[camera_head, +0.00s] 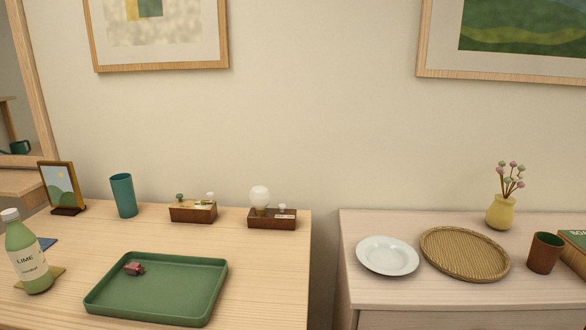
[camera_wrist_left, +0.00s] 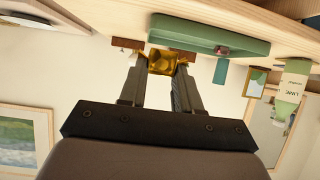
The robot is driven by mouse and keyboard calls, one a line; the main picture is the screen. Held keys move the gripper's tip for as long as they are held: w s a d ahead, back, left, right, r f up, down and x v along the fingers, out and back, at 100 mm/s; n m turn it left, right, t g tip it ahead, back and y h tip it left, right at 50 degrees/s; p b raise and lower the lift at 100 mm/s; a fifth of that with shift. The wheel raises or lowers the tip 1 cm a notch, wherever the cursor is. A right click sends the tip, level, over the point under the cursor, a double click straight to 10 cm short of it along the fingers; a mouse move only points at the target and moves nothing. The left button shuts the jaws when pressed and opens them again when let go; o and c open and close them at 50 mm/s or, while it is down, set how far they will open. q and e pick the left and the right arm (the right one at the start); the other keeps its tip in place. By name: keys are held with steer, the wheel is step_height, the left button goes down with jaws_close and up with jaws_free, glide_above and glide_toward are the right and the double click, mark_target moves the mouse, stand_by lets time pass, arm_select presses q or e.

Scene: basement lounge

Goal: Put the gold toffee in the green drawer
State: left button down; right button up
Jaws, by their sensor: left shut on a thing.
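The gold toffee (camera_wrist_left: 163,61) shows in the left wrist view as a shiny gold wrapped piece. My left gripper (camera_wrist_left: 161,68) is shut on it, one finger on each side. The toffee is held up in front of the furniture, and that view is turned roughly upside down. Neither the gripper nor the toffee shows in the head view. My right gripper is in neither view. I see no green drawer in either view; a drawer-like front (camera_head: 470,319) on the right cabinet is pale wood.
A green tray (camera_head: 120,300) with a small red sweet (camera_head: 134,268) stands on the left table. A lime bottle (camera_head: 27,255), teal cup (camera_head: 123,196) and small wooden boxes stand around it. The right cabinet holds a white plate (camera_head: 387,256), wicker tray (camera_head: 464,254), vase (camera_head: 501,212) and brown cup (camera_head: 544,253).

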arm_select(q)
steer(key=s, duration=0.1)
step_height(320, 180, up, 12)
steer(key=m+h+b, duration=0.3)
steer(key=b, duration=0.2)
glide_above(126, 300)
step_height(126, 300, down, 20)
steer(key=shift+r+b, duration=0.15)
steer(key=shift+b, duration=0.65)
